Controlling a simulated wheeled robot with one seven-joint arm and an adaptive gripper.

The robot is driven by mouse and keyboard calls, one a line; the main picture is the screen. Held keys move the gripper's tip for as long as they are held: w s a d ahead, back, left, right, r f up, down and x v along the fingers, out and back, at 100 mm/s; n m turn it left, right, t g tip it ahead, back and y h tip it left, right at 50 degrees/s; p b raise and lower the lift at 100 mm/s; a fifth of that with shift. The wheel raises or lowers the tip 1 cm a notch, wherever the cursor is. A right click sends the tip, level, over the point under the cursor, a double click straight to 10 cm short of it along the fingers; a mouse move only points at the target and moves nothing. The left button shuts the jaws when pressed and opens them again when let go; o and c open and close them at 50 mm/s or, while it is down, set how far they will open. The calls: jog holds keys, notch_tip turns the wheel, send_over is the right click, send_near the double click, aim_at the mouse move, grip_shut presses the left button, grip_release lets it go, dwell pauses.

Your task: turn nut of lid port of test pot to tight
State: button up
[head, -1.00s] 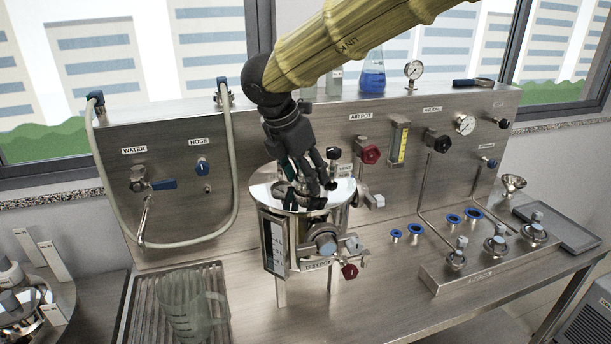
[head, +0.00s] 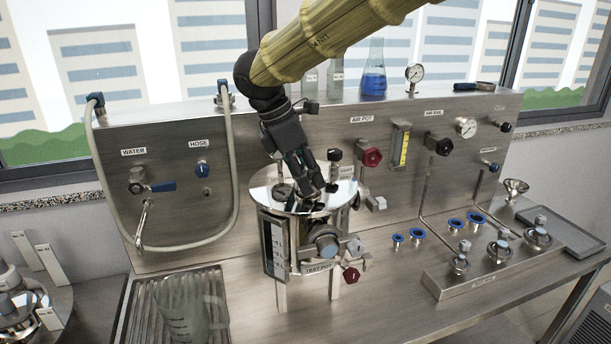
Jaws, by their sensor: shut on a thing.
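The test pot (head: 306,268) is a steel vessel on legs in the middle of the skid, with a shiny round lid (head: 262,192). My gripper (head: 312,200) reaches down onto the front right part of the lid. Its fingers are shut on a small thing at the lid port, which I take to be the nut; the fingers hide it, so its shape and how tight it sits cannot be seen. A round port fitting (head: 281,190) shows on the lid left of the fingers. A black knob (head: 334,155) stands behind them.
A red knob (head: 371,157) and a flowmeter (head: 401,145) are on the panel to the right. A clear jug (head: 184,310) stands on the drain grate at front left. Blue rings (head: 416,237) lie on the bench right of the pot, with open bench around them.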

jog(key=shift+m, duration=0.3)
dwell(0.5)
jog(key=o, duration=1)
jog(key=shift+o, duration=0.2)
jog(key=v, duration=1.2)
jog(key=shift+w, duration=0.15)
jog(key=shift+d, duration=0.1)
